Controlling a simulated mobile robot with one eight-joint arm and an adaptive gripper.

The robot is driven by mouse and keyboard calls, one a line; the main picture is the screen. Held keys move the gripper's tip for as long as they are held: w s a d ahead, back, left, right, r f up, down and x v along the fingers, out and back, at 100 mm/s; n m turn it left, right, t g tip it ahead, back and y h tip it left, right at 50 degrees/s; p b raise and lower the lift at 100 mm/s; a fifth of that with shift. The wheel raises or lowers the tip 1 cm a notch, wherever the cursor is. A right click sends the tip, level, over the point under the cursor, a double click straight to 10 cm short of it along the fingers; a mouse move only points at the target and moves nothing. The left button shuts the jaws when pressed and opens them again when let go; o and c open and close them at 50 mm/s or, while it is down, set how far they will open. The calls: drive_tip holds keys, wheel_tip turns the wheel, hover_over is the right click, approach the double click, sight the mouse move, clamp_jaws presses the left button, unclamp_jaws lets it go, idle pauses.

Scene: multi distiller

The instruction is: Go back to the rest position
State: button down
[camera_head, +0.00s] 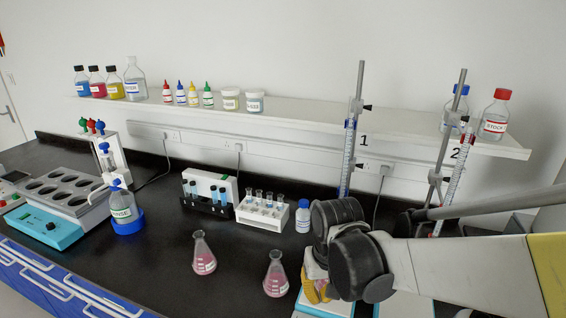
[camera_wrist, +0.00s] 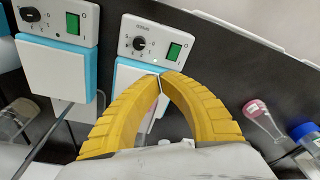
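My gripper (camera_wrist: 160,77) has two yellow ribbed fingers whose tips meet, with nothing visible between them. In the head view my gripper (camera_head: 316,290) hangs low at the end of my arm, partly hidden by the dark wrist joint. It is over or beside a white-topped stirrer plate (camera_head: 325,305) near the bench front. In the wrist view the fingertips are over the white plate of one stirrer (camera_wrist: 128,85), but I cannot tell the height.
A pink-filled flask (camera_head: 275,275) stands just left of my gripper, and another flask (camera_head: 204,255) farther left. A blue-capped bottle (camera_head: 303,217) and a white tube rack (camera_head: 264,212) stand behind. Burette stands (camera_head: 358,120) rise behind my arm. A second stirrer (camera_wrist: 55,75) is alongside.

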drive_tip(key=s+d+r+m+t+b, duration=0.1)
drive_tip(key=s+d+r+t, duration=0.4)
drive_tip(key=s+d, duration=0.5)
drive_tip(key=shift+d+r+m+t+b, duration=0.15)
drive_tip(key=shift+r+m+t+b, duration=0.2)
drive_tip(key=shift+r+b, duration=0.5)
idle(0.7)
